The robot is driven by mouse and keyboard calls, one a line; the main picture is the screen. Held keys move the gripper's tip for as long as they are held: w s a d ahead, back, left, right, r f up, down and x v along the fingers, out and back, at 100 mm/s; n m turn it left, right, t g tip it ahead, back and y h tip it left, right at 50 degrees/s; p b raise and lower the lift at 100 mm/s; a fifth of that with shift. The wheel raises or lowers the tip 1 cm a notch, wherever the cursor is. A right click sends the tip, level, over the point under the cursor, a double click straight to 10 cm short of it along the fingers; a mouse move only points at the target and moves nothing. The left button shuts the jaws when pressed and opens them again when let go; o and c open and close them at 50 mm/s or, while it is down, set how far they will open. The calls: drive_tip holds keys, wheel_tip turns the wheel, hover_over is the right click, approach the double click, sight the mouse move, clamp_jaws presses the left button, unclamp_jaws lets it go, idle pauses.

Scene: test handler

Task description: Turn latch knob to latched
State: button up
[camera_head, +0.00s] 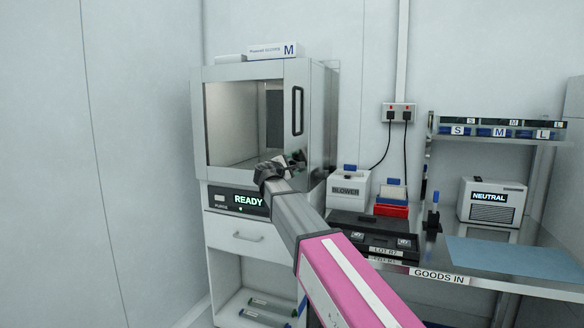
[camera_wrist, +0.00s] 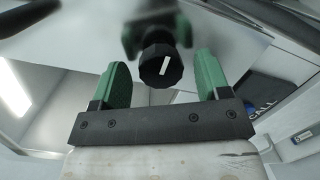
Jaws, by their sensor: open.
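The latch knob (camera_wrist: 154,73) is a dark, faceted round knob with a white mark, seen in the wrist view. The mark stands close to upright, leaning a little to the right. My gripper (camera_wrist: 162,66) is open, with one green finger on each side of the knob and a visible gap to each. How deep the fingers reach around it I cannot tell. In the head view my gripper (camera_head: 284,166) is at the lower front of the steel test handler (camera_head: 321,110), and the knob cannot be made out there.
The handler has a windowed door with a dark handle (camera_head: 297,110) and a READY display (camera_head: 249,200) below. To the right, a steel bench carries a blower box (camera_head: 348,190), a red box (camera_head: 391,210), dark trays and a blue mat (camera_head: 510,266).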

drive_tip(key=shift+w+d, duration=0.3)
drive_tip(key=shift+w, duration=0.25)
drive_tip(key=c, duration=0.9)
